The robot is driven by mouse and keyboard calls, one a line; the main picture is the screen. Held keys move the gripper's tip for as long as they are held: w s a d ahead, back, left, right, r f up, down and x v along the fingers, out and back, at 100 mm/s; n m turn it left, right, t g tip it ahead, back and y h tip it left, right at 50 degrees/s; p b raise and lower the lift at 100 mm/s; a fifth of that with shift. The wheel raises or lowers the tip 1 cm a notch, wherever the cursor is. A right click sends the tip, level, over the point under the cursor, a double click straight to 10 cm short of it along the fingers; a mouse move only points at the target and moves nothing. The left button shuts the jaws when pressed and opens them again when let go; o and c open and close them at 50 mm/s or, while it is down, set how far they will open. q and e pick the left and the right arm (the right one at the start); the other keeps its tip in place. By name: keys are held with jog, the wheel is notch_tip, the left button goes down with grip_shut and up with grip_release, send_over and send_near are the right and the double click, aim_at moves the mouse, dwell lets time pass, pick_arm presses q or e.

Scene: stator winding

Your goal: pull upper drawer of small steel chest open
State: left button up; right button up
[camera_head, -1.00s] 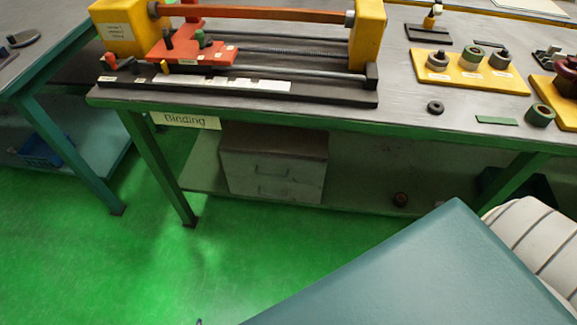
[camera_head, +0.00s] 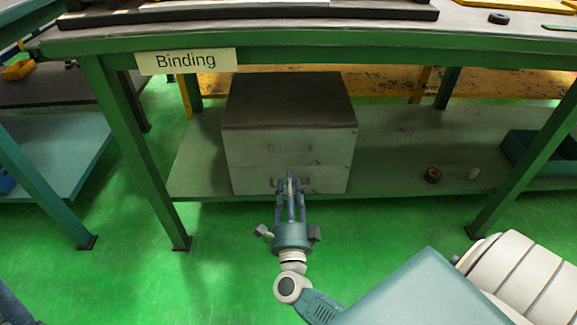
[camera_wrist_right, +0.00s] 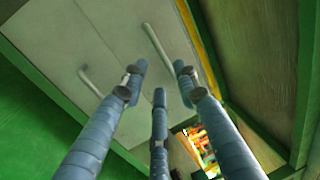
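The small steel chest (camera_head: 240,150) stands on the lower shelf of the green bench, with both drawers shut. Its upper drawer handle (camera_head: 290,149) is a thin bar. My right gripper (camera_head: 290,185) is in front of the chest, its fingers pointing at the face and partly hiding the lower handle. In the right wrist view the gripper's fingers (camera_wrist_right: 158,80) are spread, with nothing between them. The handle that seems to be the upper one (camera_wrist_right: 158,52) lies just beyond the fingertips, the other handle (camera_wrist_right: 90,82) to the left. I see no clear contact. My left gripper is out of view.
The bench top's green front edge (camera_head: 330,48) overhangs the chest, with a "Binding" sign (camera_head: 186,61) on it. Bench legs (camera_head: 135,150) stand left and right. A small dark roll (camera_head: 433,175) and a dark bin (camera_head: 540,155) are on the shelf. The green floor in front is clear.

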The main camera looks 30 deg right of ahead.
aim_at(288, 155)
jog(key=b+x, duration=0.2)
jog(key=x, duration=0.8)
jog(key=shift+w+d, duration=0.1)
jog(key=shift+w, duration=0.2)
grip_shut()
